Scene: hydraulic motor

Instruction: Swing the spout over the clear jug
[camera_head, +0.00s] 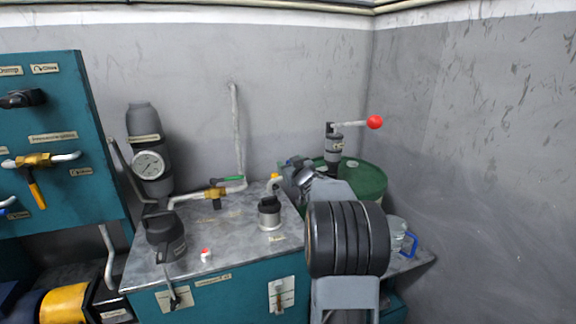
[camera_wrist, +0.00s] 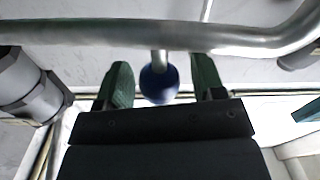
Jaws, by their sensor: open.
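A clear jug (camera_head: 396,232) with a blue handle stands on the low surface at the right, partly hidden behind my arm. In the wrist view a bent metal pipe, apparently the spout (camera_wrist: 130,35), crosses the top of the picture. A blue ball knob (camera_wrist: 158,86) sits on a short stem from it. My gripper (camera_wrist: 163,78) is open, with one green finger on each side of the knob and a visible gap to each. In the head view my arm hides most of the gripper and spout.
A green drum (camera_head: 368,180) with a hand pump (camera_head: 334,148) and red-ball lever (camera_head: 374,122) stands behind my arm. Walls close the right corner.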

